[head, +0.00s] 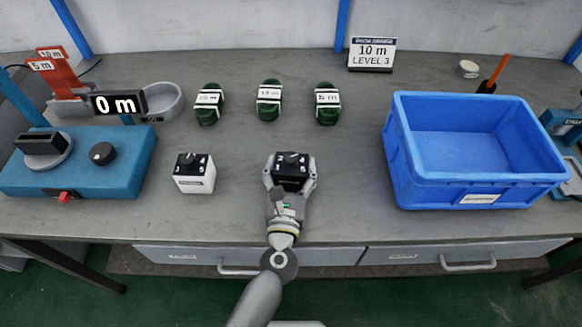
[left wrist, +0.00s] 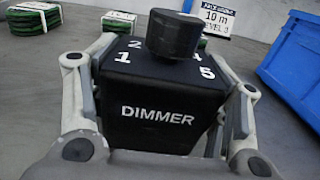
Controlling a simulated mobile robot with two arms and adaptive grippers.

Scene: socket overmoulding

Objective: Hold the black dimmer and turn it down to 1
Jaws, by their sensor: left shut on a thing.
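The black dimmer (head: 291,178) stands upright on the table near its front edge, in the middle of the head view. My left gripper (head: 290,170) is shut on it, with one finger on each side. In the left wrist view the dimmer (left wrist: 155,110) fills the space between the fingers. Its front reads DIMMER, and 1, 2 and 5 show on its top around a round black knob (left wrist: 173,35). Part of the scale is hidden by the knob, and I cannot tell which number the knob points to. My right gripper is not in view.
A white dimmer (head: 195,182) stands to the left. Several green cable coils (head: 269,110) lie behind. A blue crate (head: 480,172) is at the right, and a blue winding machine (head: 125,165) with a 0 m display (head: 117,104) is at the left. A sign (head: 372,54) reads 10 m LEVEL 3.

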